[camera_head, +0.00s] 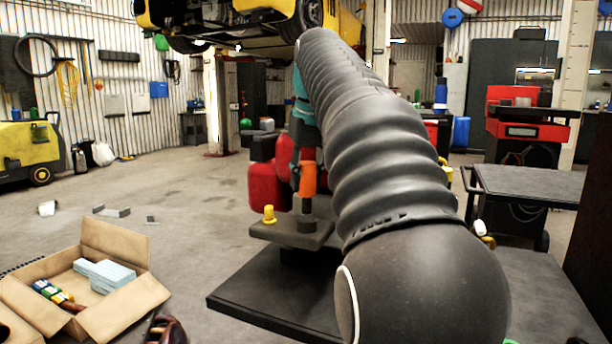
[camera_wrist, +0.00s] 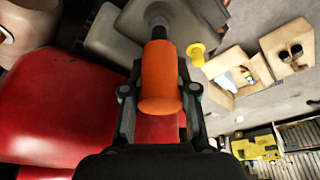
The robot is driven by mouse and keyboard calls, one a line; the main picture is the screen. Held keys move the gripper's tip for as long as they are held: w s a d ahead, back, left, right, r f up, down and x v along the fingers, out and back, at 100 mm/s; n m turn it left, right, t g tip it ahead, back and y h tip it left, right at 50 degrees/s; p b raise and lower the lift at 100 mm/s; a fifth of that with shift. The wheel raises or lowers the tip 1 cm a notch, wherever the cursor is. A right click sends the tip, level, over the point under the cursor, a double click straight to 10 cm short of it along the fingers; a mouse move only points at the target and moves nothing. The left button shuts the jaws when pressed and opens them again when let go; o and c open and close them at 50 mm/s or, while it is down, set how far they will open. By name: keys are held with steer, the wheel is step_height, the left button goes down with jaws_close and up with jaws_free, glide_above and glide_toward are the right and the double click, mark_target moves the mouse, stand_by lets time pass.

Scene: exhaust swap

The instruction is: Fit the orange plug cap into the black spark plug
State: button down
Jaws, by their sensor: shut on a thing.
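The orange plug cap (camera_head: 308,178) is upright in my gripper (camera_head: 297,168), below the end of my arm. In the wrist view the cap (camera_wrist: 160,78) lies between the two dark fingers of my gripper (camera_wrist: 160,66), which are shut on it. The black spark plug (camera_head: 306,211) stands on a dark grey stand (camera_head: 272,231), directly under the cap. The plug (camera_wrist: 158,30) also shows just beyond the cap's far end in the wrist view. The two are in line and very close; I cannot tell whether they touch or overlap.
A small yellow part (camera_head: 269,214) stands on the same stand, left of the plug. Red bulky objects (camera_head: 268,178) are close behind the stand. An open cardboard box (camera_head: 140,297) is on the floor at left. A dark cart (camera_head: 525,184) is at right.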

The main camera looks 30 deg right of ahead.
mark_target(309, 166)
steer(key=shift+f+b, duration=0.8)
steer(key=shift+f, duration=0.5)
steer(key=c, duration=0.8)
jaws_free()
steer(key=shift+r, duration=0.1)
steer(key=shift+v, duration=3.65)
steer(key=shift+s, duration=0.1)
